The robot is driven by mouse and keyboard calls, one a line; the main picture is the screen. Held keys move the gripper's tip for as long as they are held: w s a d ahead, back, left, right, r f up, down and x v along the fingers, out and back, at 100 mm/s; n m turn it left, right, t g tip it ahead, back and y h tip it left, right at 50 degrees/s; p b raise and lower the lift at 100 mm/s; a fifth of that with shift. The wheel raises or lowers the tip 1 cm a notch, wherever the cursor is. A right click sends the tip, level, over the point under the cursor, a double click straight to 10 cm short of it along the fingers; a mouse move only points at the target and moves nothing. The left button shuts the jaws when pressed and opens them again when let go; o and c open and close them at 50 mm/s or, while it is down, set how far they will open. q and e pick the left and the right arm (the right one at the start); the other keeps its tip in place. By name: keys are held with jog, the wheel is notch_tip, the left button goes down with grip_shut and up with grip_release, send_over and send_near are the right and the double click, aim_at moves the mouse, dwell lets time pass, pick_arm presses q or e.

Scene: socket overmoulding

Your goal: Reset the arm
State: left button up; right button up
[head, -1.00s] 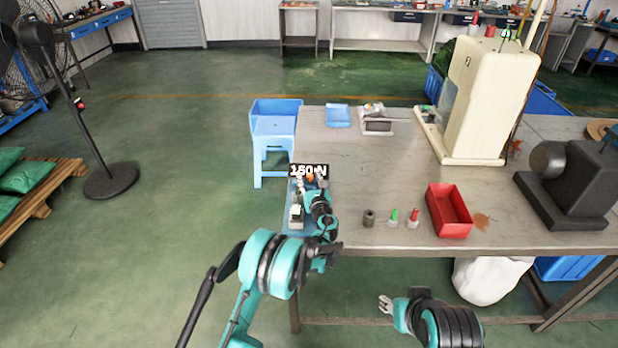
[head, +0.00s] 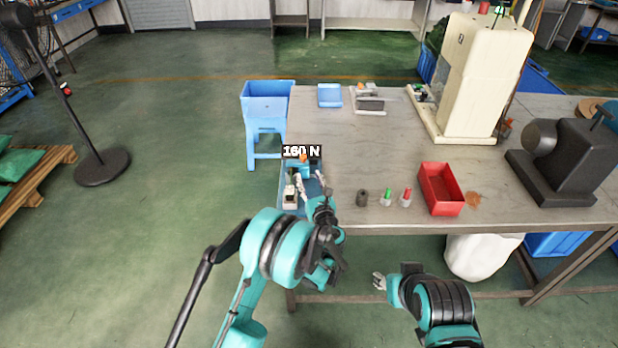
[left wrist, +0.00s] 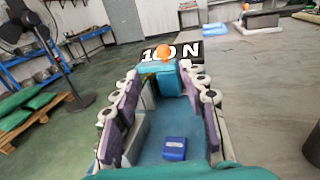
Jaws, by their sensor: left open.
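My left gripper (head: 312,184) is at the left end of the table, over the blue fixture (head: 290,208). In the left wrist view my left gripper (left wrist: 163,118) has its two fingers apart, with nothing held between them. Beyond the fingertips stands a teal block with an orange knob (left wrist: 165,52). A small blue block (left wrist: 174,148) shows lower down between the fingers. My right gripper (head: 379,281) hangs low in front of the table, away from its top. It is small in the head view, so its jaw state is unclear.
On the table (head: 400,150) stand a dark cylinder (head: 362,198), a green-topped piece (head: 387,196), a red-topped piece (head: 406,196) and a red bin (head: 440,188). A cream machine (head: 480,75) is behind.

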pick_arm(q)
jog(key=s+a+r+n+g+y, duration=0.1)
jog(key=s+a+r+n+g, duration=0.5)
jog(key=a+r+n, duration=0.55)
jog(key=s+a+n+g+h, duration=0.1)
jog(key=s+a+n, duration=0.35)
jog(key=s, duration=0.25)
jog(key=s+a+n+g, duration=0.1)
jog(key=s+a+n, duration=0.2)
jog(key=s+n, duration=0.3)
jog(key=s+d+f+n+g+h, duration=0.1)
jog(key=s+n, duration=0.4)
jog(key=s, duration=0.5)
jog(key=s+f+n+g+h, duration=0.1)
jog(key=s+f+n+h, duration=0.1)
jog(key=s+n, duration=0.4)
jog(key=s+h, duration=0.1)
jog(key=s, duration=0.3)
jog(key=shift+d+h, duration=0.3)
jog(key=shift+d, duration=0.05)
jog(key=shift+c, duration=0.4)
